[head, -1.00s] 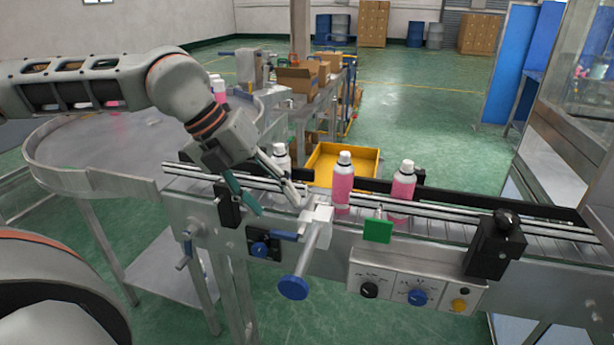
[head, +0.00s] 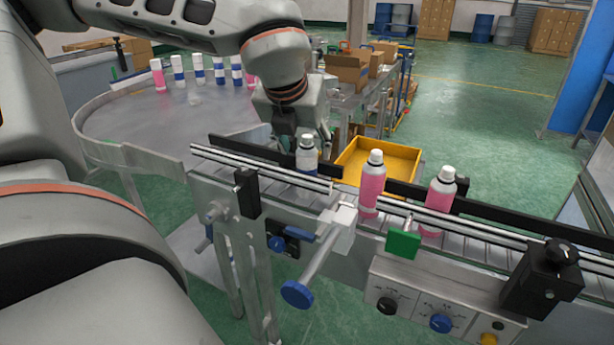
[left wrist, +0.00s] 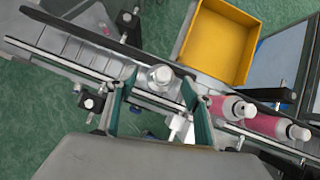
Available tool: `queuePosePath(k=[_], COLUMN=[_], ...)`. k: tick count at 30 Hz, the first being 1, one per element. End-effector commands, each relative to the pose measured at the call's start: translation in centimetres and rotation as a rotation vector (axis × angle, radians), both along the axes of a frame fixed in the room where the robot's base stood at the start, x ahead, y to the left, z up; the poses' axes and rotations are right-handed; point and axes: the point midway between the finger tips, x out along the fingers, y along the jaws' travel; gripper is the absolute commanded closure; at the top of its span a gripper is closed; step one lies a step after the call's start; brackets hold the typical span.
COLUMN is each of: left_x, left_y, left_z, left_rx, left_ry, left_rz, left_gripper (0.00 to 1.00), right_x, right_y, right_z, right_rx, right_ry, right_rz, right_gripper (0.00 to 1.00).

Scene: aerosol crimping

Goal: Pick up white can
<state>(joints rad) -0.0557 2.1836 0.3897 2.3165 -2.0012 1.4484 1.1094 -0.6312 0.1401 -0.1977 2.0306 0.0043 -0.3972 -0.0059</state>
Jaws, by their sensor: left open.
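The white can (head: 306,158) with a dark blue band stands upright on the conveyor between the guide rails, left of two pink cans. My left gripper (head: 305,138) is directly behind and above it, with its fingers open around the can's upper part. In the left wrist view the can's top (left wrist: 160,77) shows between the two green fingers of my left gripper (left wrist: 160,88), closer to the left finger. Whether a finger touches it cannot be told. The can's lower part is hidden by the front rail. My right gripper is not in view.
Pink cans (head: 372,185) stand on the conveyor to the right. A yellow tray (head: 400,160) lies behind the belt. A clamp with a blue knob (head: 297,294) juts out in front. More cans stand on the round table (head: 150,125).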

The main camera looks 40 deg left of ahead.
Motion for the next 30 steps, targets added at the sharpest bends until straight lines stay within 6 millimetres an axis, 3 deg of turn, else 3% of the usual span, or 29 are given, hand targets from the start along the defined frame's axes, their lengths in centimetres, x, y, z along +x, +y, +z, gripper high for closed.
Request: queuePosePath(k=[6,14,19,20,30], left_x=[1.2,1.3,1.3,1.3,1.3], left_y=[0.6,0.6,0.6,0.6,0.6], left_z=[-2.0,-2.2,-2.2,-2.2,-2.0], left_rx=[-0.001,-0.001,-0.001,-0.001,-0.001], left_ry=[0.002,0.000,0.000,0.000,0.000], left_rz=[0.000,-0.001,-0.001,-0.001,-0.001], left_gripper=[0.50,0.50,0.89,0.92,0.92], right_x=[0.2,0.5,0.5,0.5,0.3], right_y=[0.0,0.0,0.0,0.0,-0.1], right_z=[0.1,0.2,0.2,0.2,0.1], right_rx=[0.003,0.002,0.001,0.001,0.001], right_ry=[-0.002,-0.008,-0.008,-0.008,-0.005], right_rz=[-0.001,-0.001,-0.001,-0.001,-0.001], right_gripper=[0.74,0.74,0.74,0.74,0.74])
